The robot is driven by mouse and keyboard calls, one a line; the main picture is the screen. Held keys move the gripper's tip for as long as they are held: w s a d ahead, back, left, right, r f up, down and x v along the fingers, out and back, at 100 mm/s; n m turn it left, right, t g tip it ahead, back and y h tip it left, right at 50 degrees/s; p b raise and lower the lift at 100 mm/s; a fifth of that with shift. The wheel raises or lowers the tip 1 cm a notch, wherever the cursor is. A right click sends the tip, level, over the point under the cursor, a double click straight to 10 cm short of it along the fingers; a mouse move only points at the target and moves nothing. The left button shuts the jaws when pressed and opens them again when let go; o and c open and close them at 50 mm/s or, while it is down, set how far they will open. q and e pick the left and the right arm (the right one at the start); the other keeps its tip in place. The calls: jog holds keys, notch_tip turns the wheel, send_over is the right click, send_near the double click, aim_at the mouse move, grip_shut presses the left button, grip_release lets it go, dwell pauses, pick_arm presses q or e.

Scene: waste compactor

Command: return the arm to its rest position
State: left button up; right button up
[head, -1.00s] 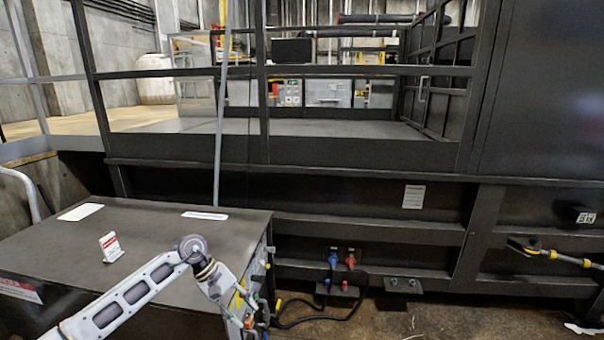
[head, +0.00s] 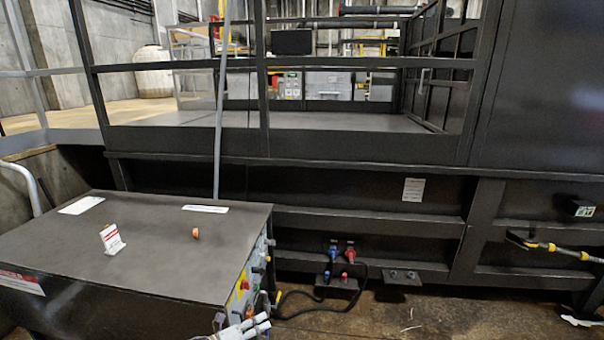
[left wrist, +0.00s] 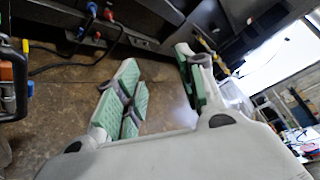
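My left gripper (head: 245,328) shows only at the bottom edge of the head view, in front of the dark control cabinet (head: 110,255). In the left wrist view its two green-padded fingers (left wrist: 158,90) stand wide apart with bare floor between them. It is open and holds nothing. Most of the left arm is out of the head view. My right gripper is in neither view.
The cabinet's side panel carries buttons and knobs (head: 246,284) close to my left gripper. A small sign (head: 112,239) and a small orange piece (head: 196,233) are on its top. Blue and red plugs with black cables (head: 350,252) are on the compactor frame. Floor to the right looks mostly clear.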

pick_arm(q)
jog(key=s+a+f+n+y, duration=0.35)
jog(key=s+f+n, duration=0.3)
jog(key=f, duration=0.35)
jog(key=s+a+f+n+y, duration=0.35)
jog(key=s+f+n, duration=0.3)
jog(key=f, duration=0.25)
jog(key=s+a+f+n+y, duration=0.35)
jog(key=s+f+n, duration=0.3)
jog(key=f, duration=0.35)
jog(key=s+f+n+g, duration=0.3)
jog(key=s+f+n, duration=0.1)
jog(key=s, duration=0.8)
jog(key=s+f+n+g+y, duration=0.1)
jog(key=s+f+n+g, duration=0.2)
jog(key=s, duration=1)
jog(key=s+a+f+n+g+y, duration=0.1)
jog(key=s+f+n+g, duration=0.2)
jog(key=s, duration=0.9)
notch_tip(320, 180, down, 5)
jog(key=n, duration=0.2)
jog(key=shift+s+r+n, duration=0.15)
jog(key=shift+r+n, duration=0.05)
jog(key=shift+n, duration=0.15)
jog(key=shift+a, duration=0.2)
jog(key=shift+c, duration=0.4)
